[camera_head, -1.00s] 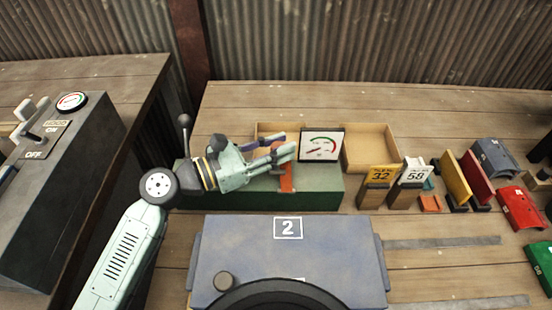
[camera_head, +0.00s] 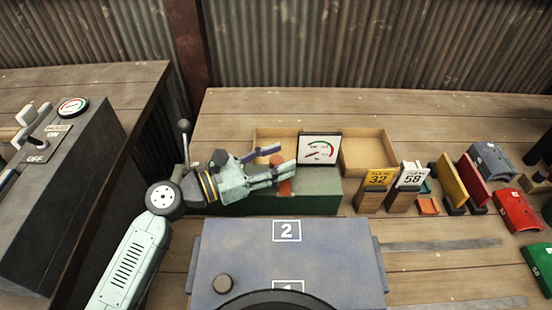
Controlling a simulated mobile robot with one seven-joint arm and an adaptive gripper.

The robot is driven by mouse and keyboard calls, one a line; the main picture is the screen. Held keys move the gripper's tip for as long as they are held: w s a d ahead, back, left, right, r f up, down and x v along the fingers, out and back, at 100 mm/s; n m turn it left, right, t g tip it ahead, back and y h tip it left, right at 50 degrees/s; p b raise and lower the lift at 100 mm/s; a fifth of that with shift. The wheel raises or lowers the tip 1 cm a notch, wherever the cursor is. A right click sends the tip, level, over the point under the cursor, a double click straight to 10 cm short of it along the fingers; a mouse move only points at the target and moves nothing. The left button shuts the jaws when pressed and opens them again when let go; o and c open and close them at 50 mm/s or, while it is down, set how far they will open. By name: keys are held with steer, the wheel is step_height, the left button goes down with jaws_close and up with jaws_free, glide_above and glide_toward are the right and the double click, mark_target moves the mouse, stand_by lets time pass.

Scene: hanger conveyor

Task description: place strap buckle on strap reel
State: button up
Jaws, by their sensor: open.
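My gripper (camera_head: 289,157) reaches in from the left over a long green box (camera_head: 318,200). Its fingers are apart, pointing right toward the dial gauge (camera_head: 320,149), with nothing visibly held between them. A small orange-red piece (camera_head: 285,188) at the green box is partly hidden by the lower finger; I cannot tell if they touch. I cannot surely pick out the strap buckle or the strap reel. A blue-grey unit marked 2 (camera_head: 345,250) stands in front, with a dark round part (camera_head: 285,301) cut off by the lower picture edge.
Two open wooden trays stand behind, one (camera_head: 368,152) right of the gauge. Number tags 32 (camera_head: 378,178) and 58 (camera_head: 412,177), coloured plates and a red block (camera_head: 516,210) stand at right. A dark switch box (camera_head: 60,190) is at left. The bench's back strip is clear.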

steer(key=shift+r, duration=0.2)
steer(key=b+v, duration=0.2)
steer(key=v, duration=0.4)
steer(key=shift+a+f+b, duration=0.2)
steer(key=shift+b, duration=0.1)
steer(key=shift+s+a+r, duration=0.15)
steer(key=shift+s+a, duration=0.2)
steer(key=shift+a, duration=0.15)
